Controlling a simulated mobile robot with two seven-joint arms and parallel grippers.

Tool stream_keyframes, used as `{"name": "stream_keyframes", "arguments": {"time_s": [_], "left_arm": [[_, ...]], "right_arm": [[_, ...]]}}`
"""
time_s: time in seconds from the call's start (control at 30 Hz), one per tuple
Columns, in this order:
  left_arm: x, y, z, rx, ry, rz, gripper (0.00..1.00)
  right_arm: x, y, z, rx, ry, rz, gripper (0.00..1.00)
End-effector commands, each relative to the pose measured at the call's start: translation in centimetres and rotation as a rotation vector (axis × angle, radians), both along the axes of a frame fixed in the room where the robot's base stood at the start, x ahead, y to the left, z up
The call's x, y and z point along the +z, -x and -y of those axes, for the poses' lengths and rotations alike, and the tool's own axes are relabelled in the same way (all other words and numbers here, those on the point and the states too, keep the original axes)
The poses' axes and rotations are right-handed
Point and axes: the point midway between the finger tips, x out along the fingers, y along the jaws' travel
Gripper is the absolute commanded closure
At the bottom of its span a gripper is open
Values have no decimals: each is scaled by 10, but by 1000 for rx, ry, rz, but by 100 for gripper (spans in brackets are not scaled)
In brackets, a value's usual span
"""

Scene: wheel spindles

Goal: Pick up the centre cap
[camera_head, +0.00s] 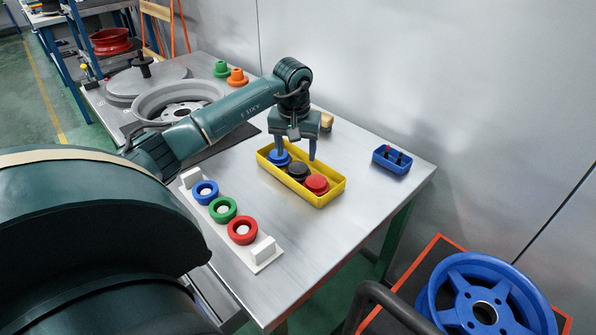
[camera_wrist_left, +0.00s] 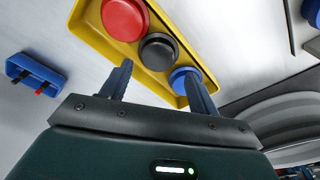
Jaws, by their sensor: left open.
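Three round caps lie in a row in a yellow tray (camera_head: 318,200): a blue cap (camera_head: 279,158), a black cap (camera_head: 298,171) and a red cap (camera_head: 317,184). They also show in the left wrist view: red cap (camera_wrist_left: 125,18), black cap (camera_wrist_left: 158,52), blue cap (camera_wrist_left: 183,79). My left gripper (camera_head: 296,157) is open and empty, pointing down over the tray's back part. One finger partly covers the blue cap in the head view. In the wrist view the black cap shows between the fingers (camera_wrist_left: 157,72). My right gripper is not in view.
A white rack (camera_head: 262,250) with blue, green and red rings stands left of the tray. A small blue box (camera_head: 391,160) sits at the right. A grey wheel rim (camera_head: 178,97) lies behind; a blue wheel (camera_head: 485,298) is at lower right.

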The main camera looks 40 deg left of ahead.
Motion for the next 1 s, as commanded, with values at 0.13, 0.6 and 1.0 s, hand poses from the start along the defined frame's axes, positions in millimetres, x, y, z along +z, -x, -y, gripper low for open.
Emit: {"name": "stream_keyframes", "arguments": {"time_s": [0.13, 0.6, 1.0], "left_arm": [[-23, -2, 2, 1, 4, -6, 39], [-48, -6, 0, 0, 0, -1, 39], [-49, -6, 0, 0, 0, -2, 72]], "right_arm": [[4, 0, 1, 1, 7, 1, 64], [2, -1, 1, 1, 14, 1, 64], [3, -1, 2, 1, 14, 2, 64]]}}
